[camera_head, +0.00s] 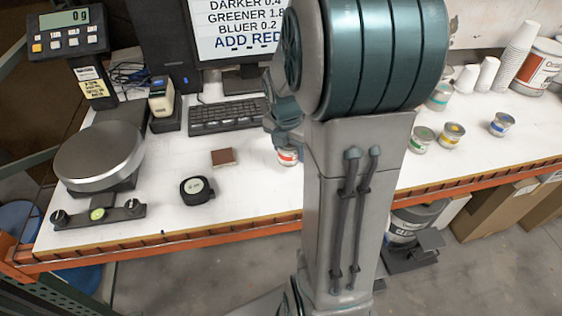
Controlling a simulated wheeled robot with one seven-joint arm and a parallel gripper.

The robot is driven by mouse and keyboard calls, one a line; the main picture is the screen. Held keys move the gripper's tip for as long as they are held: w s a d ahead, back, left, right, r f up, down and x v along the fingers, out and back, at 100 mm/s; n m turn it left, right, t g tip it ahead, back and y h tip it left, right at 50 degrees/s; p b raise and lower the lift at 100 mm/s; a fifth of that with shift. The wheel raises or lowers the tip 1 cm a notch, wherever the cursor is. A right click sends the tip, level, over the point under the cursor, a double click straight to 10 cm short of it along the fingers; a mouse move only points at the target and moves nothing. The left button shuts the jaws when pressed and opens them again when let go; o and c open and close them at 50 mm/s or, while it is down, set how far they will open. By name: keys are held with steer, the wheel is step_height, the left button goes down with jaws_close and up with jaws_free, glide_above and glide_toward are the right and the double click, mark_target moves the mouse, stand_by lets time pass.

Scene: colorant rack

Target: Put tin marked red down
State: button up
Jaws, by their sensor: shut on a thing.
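A small tin with a red and white label (287,157) shows just left of my arm, over the white bench top. My gripper (284,140) is above it and shut on it, though my arm hides the right side of both. I cannot tell whether the tin touches the bench or hangs slightly above it. The monitor (238,28) shows "ADD RED".
The white bench (240,190) is clear in front of the tin. A brown square (223,157), a black round device (196,190) and a keyboard (227,115) lie to its left.

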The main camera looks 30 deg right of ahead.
mark_target(282, 174)
steer(key=shift+a+f, duration=0.3)
steer(key=shift+a, duration=0.2)
steer(key=shift+a+f, duration=0.25)
steer(key=shift+a, duration=0.2)
steer(key=shift+a+f, duration=0.1)
steer(key=shift+f, duration=2)
steer(key=shift+f, duration=0.2)
steer(key=o, duration=1.1)
steer(key=shift+c, duration=0.2)
